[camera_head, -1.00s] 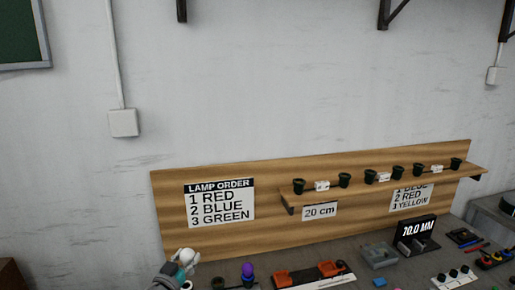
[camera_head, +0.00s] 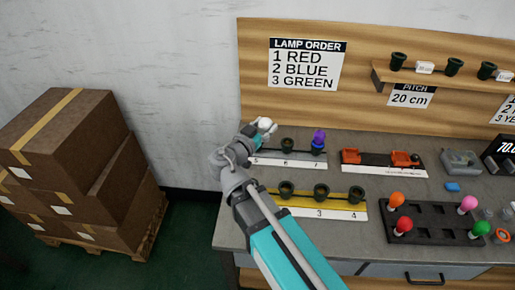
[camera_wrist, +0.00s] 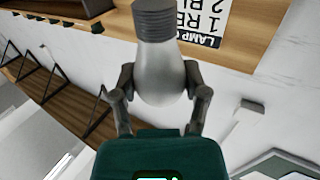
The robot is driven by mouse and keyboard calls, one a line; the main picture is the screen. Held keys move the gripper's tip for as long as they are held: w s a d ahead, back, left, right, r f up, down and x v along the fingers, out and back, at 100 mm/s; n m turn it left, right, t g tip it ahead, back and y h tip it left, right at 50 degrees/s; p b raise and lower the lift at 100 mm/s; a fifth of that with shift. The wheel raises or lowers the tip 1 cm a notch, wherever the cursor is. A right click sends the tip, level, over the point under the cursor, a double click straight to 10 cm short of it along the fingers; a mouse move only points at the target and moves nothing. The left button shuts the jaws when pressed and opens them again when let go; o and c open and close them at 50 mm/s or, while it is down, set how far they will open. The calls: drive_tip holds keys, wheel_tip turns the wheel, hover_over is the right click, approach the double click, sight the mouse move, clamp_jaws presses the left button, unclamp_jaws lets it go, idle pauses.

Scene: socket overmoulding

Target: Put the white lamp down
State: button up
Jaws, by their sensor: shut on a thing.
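The white lamp (camera_wrist: 160,75) is between the two fingers of my gripper (camera_wrist: 158,95) in the wrist view. The fingers are shut on its glass bulb, and its grey threaded base (camera_wrist: 155,20) points away from the palm. In the head view the lamp (camera_head: 266,124) shows as a small white shape at the end of my gripper (camera_head: 260,130), near the left end of the white socket strip (camera_head: 290,160). Its exact height above the bench cannot be told. My gripper hides the strip's left end.
A purple lamp (camera_head: 319,137) stands on the white strip, beside an empty dark socket (camera_head: 287,145). A yellow strip (camera_head: 345,208) with empty sockets lies in front. A dark tray (camera_head: 432,235) holds several coloured lamps. Stacked cardboard boxes (camera_head: 75,150) stand left of the bench.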

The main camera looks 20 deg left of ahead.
drive_tip(key=shift+f, duration=0.55)
drive_tip(key=shift+w+a, duration=0.1)
drive_tip(key=w+a+f+b, duration=0.6)
drive_tip(key=w+f+b, duration=0.3)
drive_tip(key=w, duration=0.2)
drive_tip(key=shift+w, duration=0.2)
drive_tip(key=shift+a, duration=0.1)
drive_tip(key=shift+w+a+f+b, duration=0.25)
drive_tip(key=shift+w+f+b, duration=0.15)
drive_tip(key=shift+f+b, duration=1.4)
drive_tip(key=shift+b, duration=0.25)
drive_tip(key=shift+f, duration=0.2)
